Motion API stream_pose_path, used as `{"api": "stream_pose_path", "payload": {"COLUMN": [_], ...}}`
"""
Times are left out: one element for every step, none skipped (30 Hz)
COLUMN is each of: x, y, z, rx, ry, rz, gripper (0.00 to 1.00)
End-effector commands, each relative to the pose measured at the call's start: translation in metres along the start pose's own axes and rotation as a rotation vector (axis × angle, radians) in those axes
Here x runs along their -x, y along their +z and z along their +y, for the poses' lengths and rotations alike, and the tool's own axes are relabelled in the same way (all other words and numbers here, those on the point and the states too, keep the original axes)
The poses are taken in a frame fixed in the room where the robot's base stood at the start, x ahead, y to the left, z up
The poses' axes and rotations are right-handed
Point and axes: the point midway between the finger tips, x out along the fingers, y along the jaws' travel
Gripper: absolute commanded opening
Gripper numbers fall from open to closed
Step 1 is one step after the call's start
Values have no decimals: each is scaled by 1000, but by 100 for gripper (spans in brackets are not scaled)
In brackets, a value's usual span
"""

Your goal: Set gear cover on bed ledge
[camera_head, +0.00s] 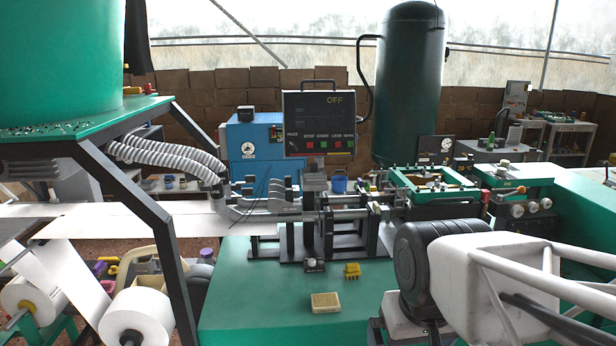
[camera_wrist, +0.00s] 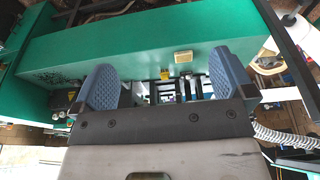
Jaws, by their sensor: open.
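The green machine bed (camera_head: 245,275) has a flat front ledge in the middle of the head view; its green surface also shows in the wrist view (camera_wrist: 115,45). I cannot tell with certainty which part is the gear cover. A small yellow ridged piece (camera_head: 352,271) and a beige rectangular block (camera_head: 325,302) lie apart on the ledge. The wrist view also shows the yellow piece (camera_wrist: 165,71) and the block (camera_wrist: 183,57). My gripper (camera_wrist: 160,80) is open, its two blue ridged pads wide apart with nothing seen held between them. In the head view its fingertips are not visible.
A metal mechanism (camera_head: 335,222) with rods stands behind the ledge, under a control panel (camera_head: 320,122) reading OFF. White paper rolls (camera_head: 140,315) and a dark slanted frame leg (camera_head: 150,220) are at the left.

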Motion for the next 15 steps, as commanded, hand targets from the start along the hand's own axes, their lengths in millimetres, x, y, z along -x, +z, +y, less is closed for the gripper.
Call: {"api": "stream_pose_path", "payload": {"x": [2, 4, 7, 9, 11, 15, 17, 20, 23, 26, 28, 31, 34, 36, 38], "y": [-7, -12, -19, -24, -30, -39, -46, -53, -63, -70, -78, -88, -95, -103, -112], "z": [0, 0, -1, -1, -1, -2, -2, -2, -2, -3, -3, -3, -4, -4, -4], "rx": [9, 15, 26, 34, 43, 56, 66, 77, 93, 104, 116, 131, 143, 154, 170], "ry": [-2, -4, -6, -8, -11, -14, -17, -20, -23, -26, -29, -33, -36, -39, -44], "rz": [-3, -5, -6, -7, -9, -10, -12, -15, -17, -19, -20, -22, -23, -25, -28], "gripper": [100, 100, 100, 100, 100, 100, 100, 100, 100, 100, 100, 100, 100, 100, 100]}}
